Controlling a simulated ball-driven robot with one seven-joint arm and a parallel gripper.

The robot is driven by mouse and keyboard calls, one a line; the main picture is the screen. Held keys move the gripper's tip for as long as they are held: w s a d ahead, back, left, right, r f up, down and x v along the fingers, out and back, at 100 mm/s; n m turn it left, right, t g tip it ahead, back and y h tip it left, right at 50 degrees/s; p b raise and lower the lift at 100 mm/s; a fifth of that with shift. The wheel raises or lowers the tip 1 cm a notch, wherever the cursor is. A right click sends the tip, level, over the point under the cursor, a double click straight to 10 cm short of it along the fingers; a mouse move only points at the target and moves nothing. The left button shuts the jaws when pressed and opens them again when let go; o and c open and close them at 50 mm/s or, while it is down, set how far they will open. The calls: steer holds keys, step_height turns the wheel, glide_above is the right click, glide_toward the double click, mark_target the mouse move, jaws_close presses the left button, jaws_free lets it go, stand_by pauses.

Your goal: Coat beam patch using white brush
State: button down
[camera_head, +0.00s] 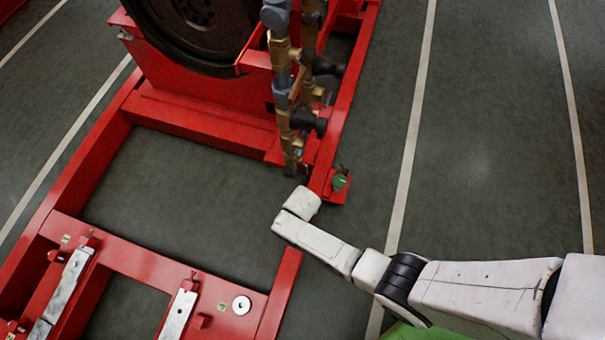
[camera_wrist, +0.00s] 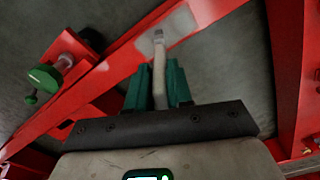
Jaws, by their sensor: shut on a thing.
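In the wrist view, my gripper (camera_wrist: 158,84) has its green fingers shut on the white brush (camera_wrist: 159,62), a pale, slightly bent stick with a greyish tip. The brush points away from the gripper towards a red beam. The beam patch (camera_wrist: 183,22) is a pale grey, blurred-edged area on this beam. The brush tip overlaps the patch in the picture; I cannot tell whether it touches. In the head view my gripper's white housing (camera_head: 302,203) is over the right-hand beam of the red frame, and the fingers, brush and patch are hidden there.
A green-capped fitting (camera_head: 339,182) stands on a bracket beside the beam; it also shows in the wrist view (camera_wrist: 46,76). Brass and grey piping (camera_head: 291,110) rises close beyond my gripper. The red frame (camera_head: 160,265) encloses open floor at left.

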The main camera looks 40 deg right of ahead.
steer(key=shift+s+a, duration=0.1)
steer(key=s+a+p, duration=0.1)
steer(key=s+a, duration=0.2)
steer(key=a, duration=0.2)
steer(key=shift+s+a, duration=0.15)
steer(key=shift+s, duration=0.25)
stand_by(1.5)
steer(key=shift+f, duration=0.1)
